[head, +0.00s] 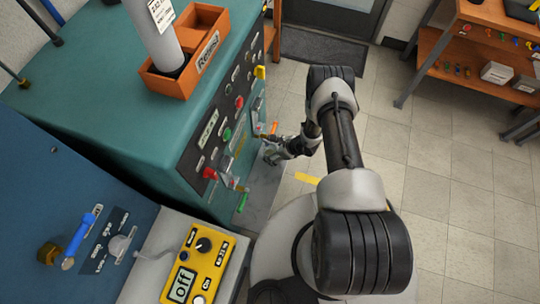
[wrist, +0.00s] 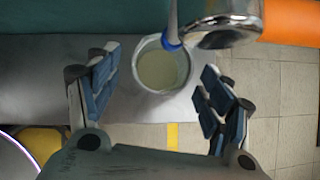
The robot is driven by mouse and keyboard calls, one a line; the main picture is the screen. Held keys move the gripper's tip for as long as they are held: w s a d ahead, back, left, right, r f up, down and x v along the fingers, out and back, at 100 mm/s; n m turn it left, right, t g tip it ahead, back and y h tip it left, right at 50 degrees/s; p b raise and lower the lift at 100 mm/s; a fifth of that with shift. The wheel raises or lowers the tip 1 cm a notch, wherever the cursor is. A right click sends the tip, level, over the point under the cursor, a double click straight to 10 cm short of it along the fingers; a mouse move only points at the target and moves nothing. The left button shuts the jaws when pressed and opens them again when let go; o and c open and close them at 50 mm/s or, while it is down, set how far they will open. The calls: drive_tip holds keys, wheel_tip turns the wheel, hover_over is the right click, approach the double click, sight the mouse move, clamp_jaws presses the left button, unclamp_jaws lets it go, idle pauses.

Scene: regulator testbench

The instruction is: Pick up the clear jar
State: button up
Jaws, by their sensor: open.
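The clear jar (wrist: 160,71) stands on a pale surface, seen from above in the wrist view, with pale contents inside. My gripper (wrist: 160,66) is open, with one blue-padded finger on each side of the jar. Gaps show between both fingers and the jar in this view; height cannot be told. In the head view my gripper (head: 271,152) is low beside the teal bench's front panel, and I cannot make out the jar there.
The teal bench (head: 100,110) carries an orange Reject bin (head: 208,50). A yellow meter (head: 195,266) sits lower left. Tiled floor lies open at right.

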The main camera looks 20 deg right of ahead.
sight(270, 151)
drive_tip(key=b+x, duration=0.1)
drive_tip(key=x, duration=0.2)
drive_tip(key=shift+w+a+f, duration=0.2)
drive_tip(key=shift+w, duration=0.05)
drive_tip(key=shift+c, duration=0.2)
drive_tip(key=c, duration=1.2)
drive_tip(key=shift+r, duration=0.15)
drive_tip(key=shift+c, duration=0.2)
